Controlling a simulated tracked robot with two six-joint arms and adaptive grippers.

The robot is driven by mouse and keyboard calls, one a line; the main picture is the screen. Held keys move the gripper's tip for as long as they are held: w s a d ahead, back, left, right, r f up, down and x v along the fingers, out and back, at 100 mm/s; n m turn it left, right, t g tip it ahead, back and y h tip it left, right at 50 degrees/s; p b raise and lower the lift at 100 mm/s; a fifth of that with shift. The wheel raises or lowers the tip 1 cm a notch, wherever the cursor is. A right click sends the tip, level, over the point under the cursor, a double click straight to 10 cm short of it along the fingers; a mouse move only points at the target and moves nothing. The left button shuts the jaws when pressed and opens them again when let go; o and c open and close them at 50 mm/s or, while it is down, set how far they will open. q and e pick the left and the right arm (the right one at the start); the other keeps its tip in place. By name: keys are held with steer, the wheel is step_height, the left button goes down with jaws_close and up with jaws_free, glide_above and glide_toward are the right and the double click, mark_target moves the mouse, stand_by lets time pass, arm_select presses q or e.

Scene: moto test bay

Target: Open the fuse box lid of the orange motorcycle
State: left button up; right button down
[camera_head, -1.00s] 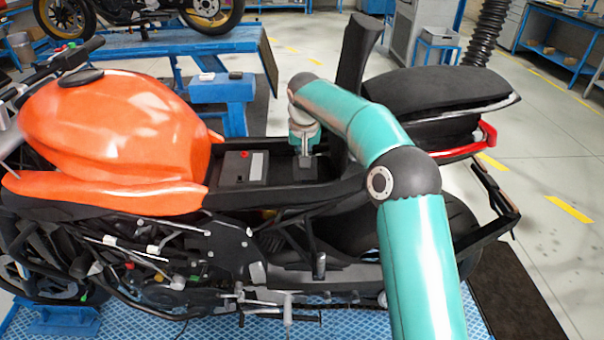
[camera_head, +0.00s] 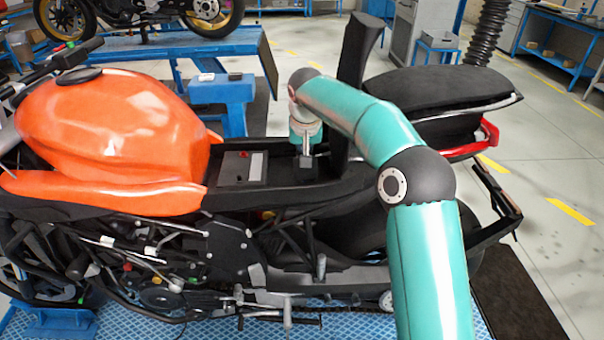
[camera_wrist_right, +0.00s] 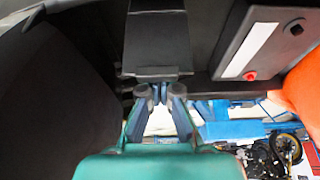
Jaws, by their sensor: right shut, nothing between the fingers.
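The orange motorcycle (camera_head: 120,130) stands across the head view, with its seat raised and the bay under it exposed. A small black box that looks like the fuse box (camera_wrist_right: 155,45) is in the wrist view, with a lip along its near edge. In the head view it is mostly hidden by my right gripper (camera_head: 307,160), which points down into the bay. In the wrist view the right gripper's fingertips (camera_wrist_right: 160,91) are together and empty, close to that lip; I cannot tell whether they touch it. The lid looks down, but its seam is unclear. My left gripper is not in view.
A battery (camera_head: 243,168) with a red terminal sits left of the gripper. The upright black panel (camera_head: 358,75) and the tail seat (camera_head: 435,90) stand close to my right arm. A blue bench (camera_head: 190,50) is behind the motorcycle.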

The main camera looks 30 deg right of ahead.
steer(key=shift+s, duration=0.15)
stand_by(0.3)
steer(key=shift+s+a+r+b, duration=0.2)
steer(key=shift+s+a+b, duration=0.1)
steer(key=shift+s+b, duration=0.15)
steer(key=shift+s+a, duration=0.1)
steer(key=shift+s+a+r+b, duration=0.1)
steer(key=shift+s+a+b, duration=0.1)
steer(key=shift+s+b, duration=0.2)
stand_by(0.4)
steer(key=shift+w+d+r+p, duration=0.15)
steer(key=shift+w+r+p, duration=0.2)
steer(key=shift+r+p, duration=0.6)
steer(key=r+p, duration=0.1)
steer(key=p, duration=0.1)
steer(key=w+d+r+p, duration=0.1)
steer(key=p, duration=0.1)
steer(key=w+r+p, duration=0.1)
steer(key=p, duration=0.1)
steer(key=shift+d+r, duration=0.1)
steer(key=shift+d, duration=0.05)
